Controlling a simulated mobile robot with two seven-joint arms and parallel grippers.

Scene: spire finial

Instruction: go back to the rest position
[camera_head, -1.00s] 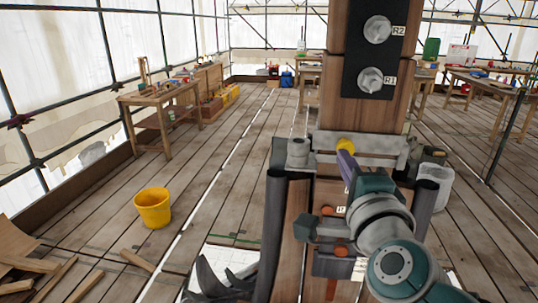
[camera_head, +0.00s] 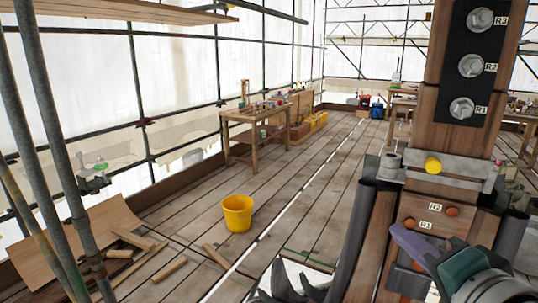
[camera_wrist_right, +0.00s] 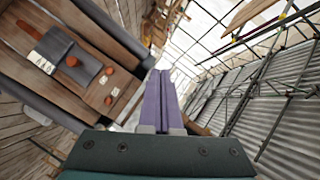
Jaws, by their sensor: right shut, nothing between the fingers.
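My right gripper (camera_head: 408,243) is low at the right in the head view, with purple fingers pointing up and left. In the wrist view its fingers (camera_wrist_right: 160,98) lie together, shut with nothing between them. It is in front of the lower wooden part of the post (camera_head: 388,258), below the yellow knob (camera_head: 433,165). From this view I cannot tell whether it touches the wood. The upper post (camera_head: 435,85) carries a black plate (camera_head: 464,88) with bolts labelled R1, R2 and R3. My left gripper is not seen.
A yellow bucket (camera_head: 237,213) stands on the plank floor. Scaffold poles (camera_head: 62,150) rise at the left. Loose timber pieces (camera_head: 170,268) lie at lower left. A workbench (camera_head: 255,118) stands farther back. Floor between bucket and post is clear.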

